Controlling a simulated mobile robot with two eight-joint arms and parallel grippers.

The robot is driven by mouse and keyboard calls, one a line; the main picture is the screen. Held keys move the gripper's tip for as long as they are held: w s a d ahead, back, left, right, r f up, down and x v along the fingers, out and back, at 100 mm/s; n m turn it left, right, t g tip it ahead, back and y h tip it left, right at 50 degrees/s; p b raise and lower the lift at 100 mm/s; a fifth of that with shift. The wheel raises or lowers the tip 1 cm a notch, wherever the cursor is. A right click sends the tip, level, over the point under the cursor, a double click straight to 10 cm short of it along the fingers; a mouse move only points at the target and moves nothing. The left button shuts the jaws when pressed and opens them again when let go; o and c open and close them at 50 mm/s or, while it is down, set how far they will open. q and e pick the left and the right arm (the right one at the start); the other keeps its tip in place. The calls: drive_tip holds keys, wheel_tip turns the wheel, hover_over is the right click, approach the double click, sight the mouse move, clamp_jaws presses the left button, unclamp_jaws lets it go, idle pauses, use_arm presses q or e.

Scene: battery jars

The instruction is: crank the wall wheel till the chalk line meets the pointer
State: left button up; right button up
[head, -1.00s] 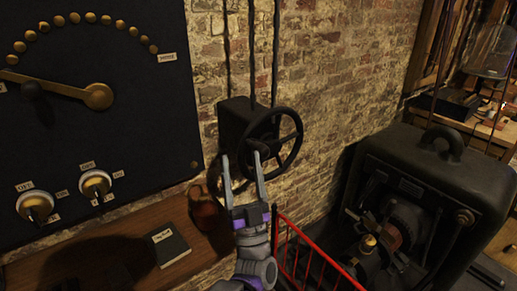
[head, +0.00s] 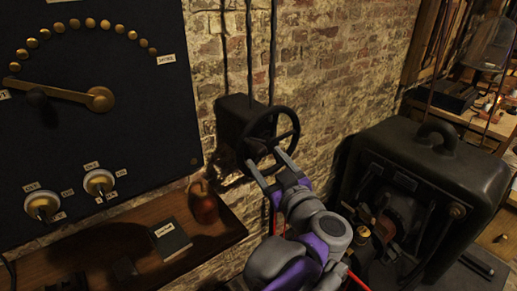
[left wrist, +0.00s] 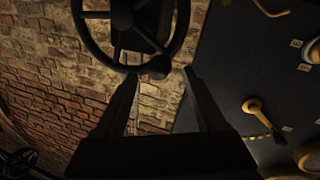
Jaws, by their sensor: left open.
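The black spoked wall wheel (head: 297,127) sits on a dark box (head: 233,115) fixed to the brick wall. My left gripper (head: 262,156) is open just below and in front of the wheel. I can make out no chalk line or pointer on the wheel. My right gripper is out of view.
A black panel (head: 120,150) with a brass lever (head: 98,98) and dials is at left. Below it a wooden shelf (head: 215,240) holds a dark book (head: 169,238) and a reddish-brown jug (head: 203,203). A large dark machine (head: 455,165) stands at right. A red rail shows partly behind my arm.

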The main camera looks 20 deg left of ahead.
sight(262, 155)
use_arm(q)
drive_tip(key=x, duration=0.5)
drive_tip(key=shift+w+a, duration=0.1)
drive_tip(key=shift+w, duration=0.05)
clamp_jaws()
idle(1.3)
